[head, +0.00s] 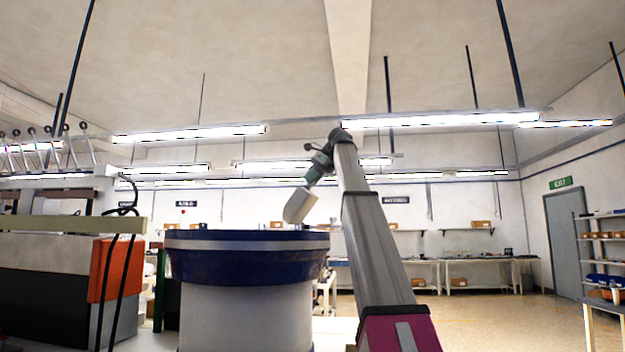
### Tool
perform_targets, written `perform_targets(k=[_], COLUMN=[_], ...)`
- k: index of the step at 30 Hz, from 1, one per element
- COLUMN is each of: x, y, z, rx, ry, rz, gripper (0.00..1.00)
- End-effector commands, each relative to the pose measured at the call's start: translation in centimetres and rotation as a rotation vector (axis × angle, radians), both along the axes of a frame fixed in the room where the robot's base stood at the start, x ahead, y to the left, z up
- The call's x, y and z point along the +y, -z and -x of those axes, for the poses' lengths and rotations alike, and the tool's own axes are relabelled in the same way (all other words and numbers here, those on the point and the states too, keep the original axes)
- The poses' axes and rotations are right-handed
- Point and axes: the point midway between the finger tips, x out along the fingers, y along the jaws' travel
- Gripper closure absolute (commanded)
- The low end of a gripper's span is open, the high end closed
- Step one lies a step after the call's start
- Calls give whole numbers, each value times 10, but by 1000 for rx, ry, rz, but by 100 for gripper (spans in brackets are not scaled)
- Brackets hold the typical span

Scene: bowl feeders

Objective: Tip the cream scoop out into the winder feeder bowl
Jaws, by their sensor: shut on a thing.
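The cream scoop (299,205) hangs from my gripper (318,174) in the head view, tilted with its lower end down to the left. My gripper is shut on the scoop at its upper end; the fingertips are small and hard to make out. A blue feeder bowl (245,262) with a pale band near its rim stands on a white cylindrical base, just below and left of the scoop. The scoop is above the bowl's right part, with its lower end slightly above the rim. The inside of the bowl and the scoop's contents are hidden from this low view.
A machine with an orange panel (116,270) and black cables stands left of the bowl. Benches (470,275) with boxes line the back wall. A shelf rack (603,255) and a grey door (565,240) are at the right. The floor between is clear.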

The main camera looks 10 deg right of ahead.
Motion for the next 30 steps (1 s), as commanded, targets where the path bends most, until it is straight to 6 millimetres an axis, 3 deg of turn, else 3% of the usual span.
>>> perform_targets(k=[7,24,30], x=[-1,-1,0], y=[-7,-76,-90], z=[1,1,0], rx=[-38,-389,-449], ry=[0,2,1], rz=[-63,-681,-785], gripper=[100,100,100])
